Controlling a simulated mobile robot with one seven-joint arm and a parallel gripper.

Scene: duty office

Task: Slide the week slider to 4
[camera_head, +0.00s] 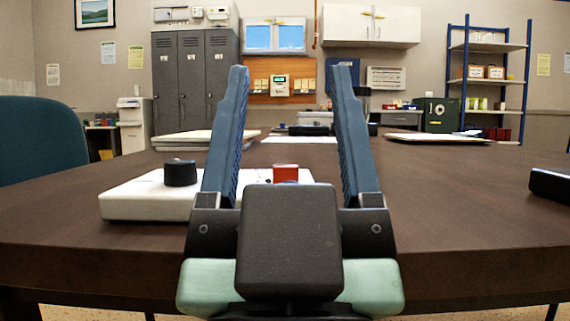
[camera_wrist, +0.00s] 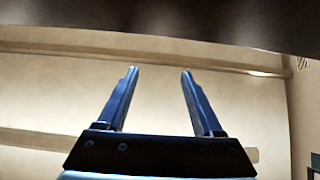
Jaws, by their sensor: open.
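A low white panel (camera_head: 140,202) lies on the brown table (camera_head: 440,200). It carries a round black knob (camera_head: 180,173) on its left and a red block (camera_head: 286,173) farther right. I cannot tell which part, if any, is the week slider, and I can read no week numbers. My gripper (camera_head: 292,70) is open and empty, its blue fingers pointing up in the head view, in front of the panel and hiding part of it. In the wrist view the open gripper (camera_wrist: 158,74) has nothing between its fingers, and no panel shows there.
A teal chair (camera_head: 40,140) stands at the left. A black object (camera_head: 550,186) lies at the table's right edge. Flat papers or folders (camera_head: 437,138) lie toward the back. Lockers (camera_head: 193,90) and a blue shelf rack (camera_head: 488,80) stand behind. The right half of the tabletop is mostly clear.

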